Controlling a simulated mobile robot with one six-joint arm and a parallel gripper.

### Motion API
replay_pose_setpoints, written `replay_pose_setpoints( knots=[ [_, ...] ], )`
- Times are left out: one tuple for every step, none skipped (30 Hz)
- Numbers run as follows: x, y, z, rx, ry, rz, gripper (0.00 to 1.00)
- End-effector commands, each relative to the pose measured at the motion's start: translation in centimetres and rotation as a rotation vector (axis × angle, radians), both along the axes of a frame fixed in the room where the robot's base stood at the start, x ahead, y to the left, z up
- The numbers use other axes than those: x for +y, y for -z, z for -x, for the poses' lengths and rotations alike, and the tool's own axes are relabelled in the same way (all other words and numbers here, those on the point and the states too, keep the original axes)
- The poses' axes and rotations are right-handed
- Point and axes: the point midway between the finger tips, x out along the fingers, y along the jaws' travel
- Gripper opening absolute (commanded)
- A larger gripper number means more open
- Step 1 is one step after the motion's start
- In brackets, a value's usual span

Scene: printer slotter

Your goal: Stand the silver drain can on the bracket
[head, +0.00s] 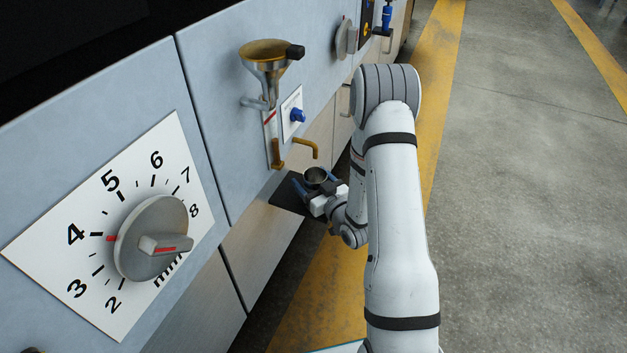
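The silver drain can (315,174) is a small, round, open-topped cup with a dark inside. It appears upright, low beside the machine front and below the brass spout. A flat dark plate, which looks like the bracket (283,196), juts from the machine's lower front under the can and gripper. My gripper (314,186) reaches in from the right, with its blue-tipped fingers around the can. The view is too small to tell whether the fingers press on it. The can's lower part is hidden by the gripper, so I cannot tell whether it touches the plate.
A brass funnel (268,62) and a bent brass spout (305,145) sit on the panel above the can. A blue knob (297,115) is close by. A large numbered dial (150,238) is at the left. The grey floor (530,200) at right is clear.

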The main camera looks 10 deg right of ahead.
Motion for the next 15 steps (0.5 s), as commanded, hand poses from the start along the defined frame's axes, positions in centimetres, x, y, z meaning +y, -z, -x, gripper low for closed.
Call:
replay_pose_setpoints(
  knots=[
    [0.0,0.0,0.0,0.000,0.000,0.000,0.77],
    [0.0,0.0,0.0,0.000,0.000,0.000,0.79],
    [0.0,0.0,0.0,0.000,-0.001,0.000,0.81],
    [0.0,0.0,0.0,0.000,-0.001,0.000,0.81],
    [0.0,0.0,0.0,0.000,-0.001,0.000,0.81],
    [0.0,0.0,0.0,0.000,-0.001,0.000,0.81],
    [0.0,0.0,0.0,0.000,-0.001,0.000,0.81],
    [0.1,0.0,0.0,0.000,-0.001,0.000,0.81],
    [0.1,0.0,0.0,0.000,-0.001,0.000,0.81],
    [0.1,-0.1,0.0,0.000,-0.001,0.000,0.81],
    [0.1,-0.2,0.0,0.000,-0.001,0.000,0.81],
    [0.1,-0.4,0.0,0.000,-0.001,0.000,0.81],
    [-0.1,-0.3,0.2,0.001,0.000,-0.001,0.81],
    [-0.2,-0.2,0.6,0.003,0.001,0.000,0.81],
    [-0.5,-0.2,1.2,0.003,0.001,0.001,0.81]
  ],
)
